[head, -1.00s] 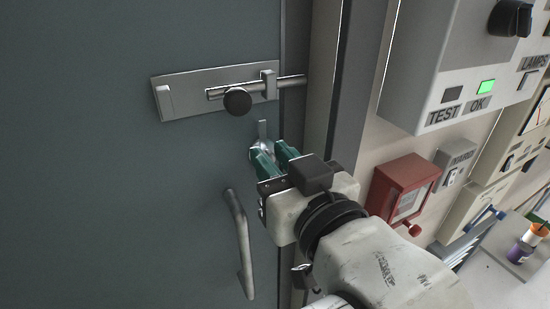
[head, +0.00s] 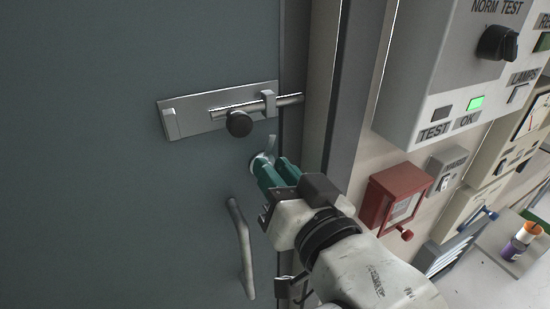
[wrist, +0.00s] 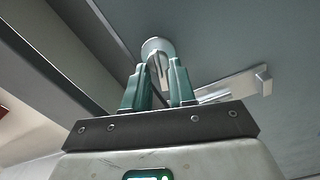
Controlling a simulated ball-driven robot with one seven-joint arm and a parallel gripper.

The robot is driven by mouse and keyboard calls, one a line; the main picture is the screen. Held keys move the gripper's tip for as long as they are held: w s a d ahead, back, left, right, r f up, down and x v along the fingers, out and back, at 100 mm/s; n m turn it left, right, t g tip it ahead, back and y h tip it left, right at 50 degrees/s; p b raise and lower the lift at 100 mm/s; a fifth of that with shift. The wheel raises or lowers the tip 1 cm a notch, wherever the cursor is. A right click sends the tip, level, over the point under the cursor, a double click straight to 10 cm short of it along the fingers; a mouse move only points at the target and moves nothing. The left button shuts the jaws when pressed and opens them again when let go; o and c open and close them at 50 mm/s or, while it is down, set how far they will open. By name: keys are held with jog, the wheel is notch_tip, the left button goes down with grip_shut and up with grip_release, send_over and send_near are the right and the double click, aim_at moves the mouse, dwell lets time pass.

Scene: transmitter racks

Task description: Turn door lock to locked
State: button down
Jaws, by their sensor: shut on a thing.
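The door lock (head: 259,158) is a small silvery round plate with a thumb-turn, set in the grey-green door (head: 90,200) below the bolt. The visible end of its turn points up and leans right. My gripper (head: 272,166) has teal fingers and is shut on the turn. In the wrist view, the lock's round plate (wrist: 157,45) sits just beyond my gripper (wrist: 158,75), with the turn between the two fingers. My fingers hide part of the lock in the head view.
Above the lock, a sliding bolt with a black knob (head: 239,123) extends to the frame. A pull handle (head: 241,245) is below left. On the right wall are a grey switch panel (head: 440,70), a red box (head: 393,198) and a desk with small containers (head: 522,240).

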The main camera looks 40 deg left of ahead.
jog(key=m+p, duration=0.3)
jog(key=shift+w+d+r+m+p, duration=0.1)
jog(key=shift+w+m+p, duration=0.1)
jog(key=shift+m+p, duration=0.2)
jog(key=m+p, duration=0.4)
jog(key=shift+w+m+p, duration=0.1)
jog(key=shift+m+p, duration=0.2)
jog(key=shift+p, duration=0.05)
jog(key=m+p, duration=0.2)
jog(key=shift+d+f+m, duration=0.1)
jog(key=shift+f+m, duration=0.2)
jog(key=shift+f, duration=0.05)
jog(key=shift+w+f+m+p, duration=0.1)
jog(key=shift+f+m+p, duration=0.1)
jog(key=shift+m, duration=0.6)
jog(key=shift+f+m+p, duration=0.1)
jog(key=shift+f+m, duration=0.05)
jog(key=shift+m, duration=0.95)
jog(key=c, duration=0.9)
grip_release()
